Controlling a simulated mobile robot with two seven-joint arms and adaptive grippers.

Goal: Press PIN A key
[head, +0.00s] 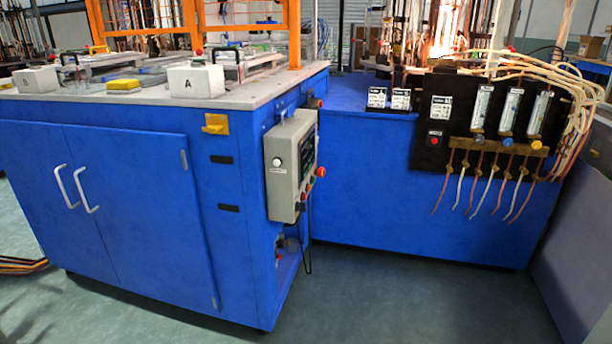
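A white box marked "A" (195,82) stands on the front right part of the grey top of the blue cabinet. A small red-topped part shows just above its back edge; I cannot tell if it belongs to the box. A grey control box (283,188) is mounted on the cabinet's right side, with a round white knob (277,162) on its near face. Its dark panel (308,149) is seen at a steep angle, so any key labels are unreadable. A red button (321,172) sticks out at its right edge. Neither of my grippers is in view.
A second white box (36,79) and a yellow block (124,85) sit on the cabinet top. Orange framing (188,18) rises behind. A blue bench with a black flowmeter panel (432,134) and hanging hoses stands at the right. Green-grey floor (400,300) is clear in front.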

